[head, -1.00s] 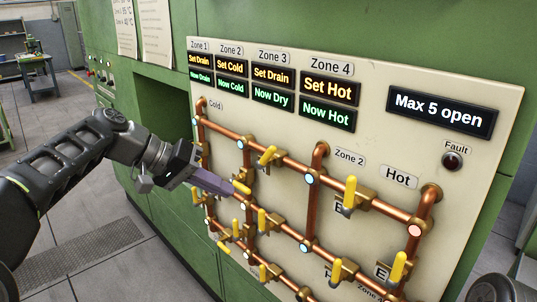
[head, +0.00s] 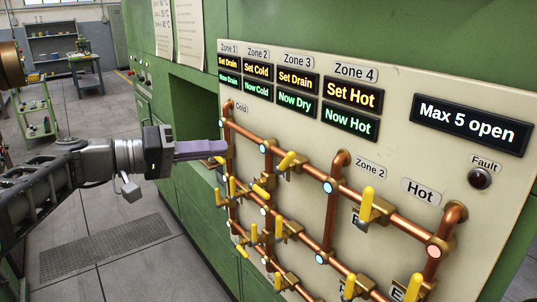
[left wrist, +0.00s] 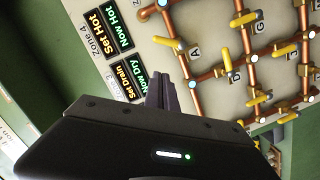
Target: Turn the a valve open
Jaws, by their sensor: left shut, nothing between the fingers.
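The valve labelled A (left wrist: 196,52) shows in the left wrist view with its yellow handle (left wrist: 168,42) lying across the copper pipe. I take it to be the valve on the top pipe whose yellow handle (head: 287,160) points up and right in the head view; its letter is not readable there. My left gripper (head: 222,147) is shut and empty, its purple-grey fingers pointing right at the panel's left edge. It is left of that handle and apart from it. In the left wrist view its fingers (left wrist: 160,88) point toward the zone displays. My right gripper is not in view.
A display (head: 470,124) reads "Max 5 open", above a dark Fault lamp (head: 479,179). The grey floor (head: 140,210) left of the green cabinet is clear.

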